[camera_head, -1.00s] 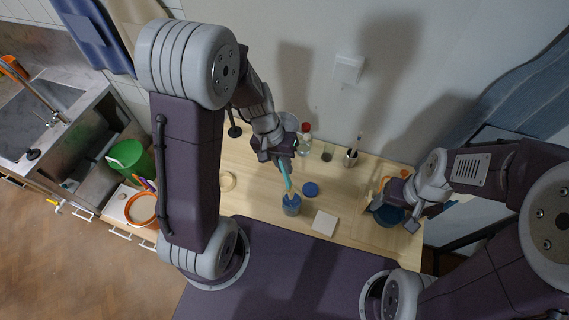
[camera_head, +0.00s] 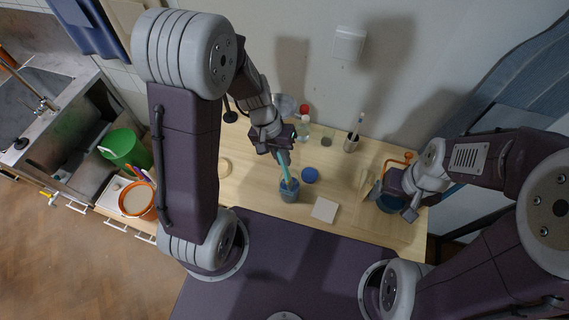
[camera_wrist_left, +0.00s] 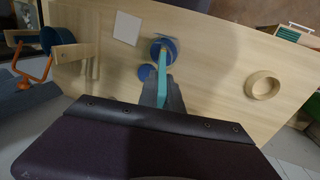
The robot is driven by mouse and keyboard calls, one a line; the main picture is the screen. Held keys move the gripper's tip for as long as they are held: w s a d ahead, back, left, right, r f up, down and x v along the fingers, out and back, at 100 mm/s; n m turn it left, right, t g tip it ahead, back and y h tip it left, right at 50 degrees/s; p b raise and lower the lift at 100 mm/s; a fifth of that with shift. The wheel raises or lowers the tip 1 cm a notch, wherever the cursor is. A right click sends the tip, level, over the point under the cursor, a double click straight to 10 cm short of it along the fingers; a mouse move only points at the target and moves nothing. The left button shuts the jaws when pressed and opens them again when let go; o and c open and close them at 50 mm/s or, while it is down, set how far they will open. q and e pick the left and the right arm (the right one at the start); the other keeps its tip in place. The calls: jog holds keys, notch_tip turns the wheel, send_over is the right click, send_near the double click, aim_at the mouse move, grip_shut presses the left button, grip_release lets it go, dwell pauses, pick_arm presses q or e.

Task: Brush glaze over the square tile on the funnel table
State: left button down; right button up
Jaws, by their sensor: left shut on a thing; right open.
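The square tile (camera_head: 325,209) is pale and lies flat on the light wooden table, right of a blue jar (camera_head: 289,195). It also shows in the left wrist view (camera_wrist_left: 127,28). My left gripper (camera_head: 284,156) is shut on a teal brush (camera_head: 286,173) above the jar. The brush points down into the jar's mouth, and its tip is hidden inside. The left wrist view also shows the brush (camera_wrist_left: 164,72) reaching to the jar (camera_wrist_left: 168,45). My right gripper (camera_head: 399,206) is open at the table's right side, by a blue vessel (camera_head: 388,204), with no contact I can make out.
A round blue lid (camera_head: 309,175) lies beside the jar. A bottle with a red cap (camera_head: 303,122) and a cup with a brush (camera_head: 351,143) stand at the back. A wooden ring-shaped dish (camera_wrist_left: 263,86) is left of the jar in the head view. An orange-handled object (camera_head: 399,161) is at the right.

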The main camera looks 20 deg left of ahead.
pick_arm(q)
jog(key=shift+r+p, duration=5.1)
jog(key=shift+r, duration=0.75)
notch_tip(320, 180, up, 4)
jog(key=p, duration=0.3)
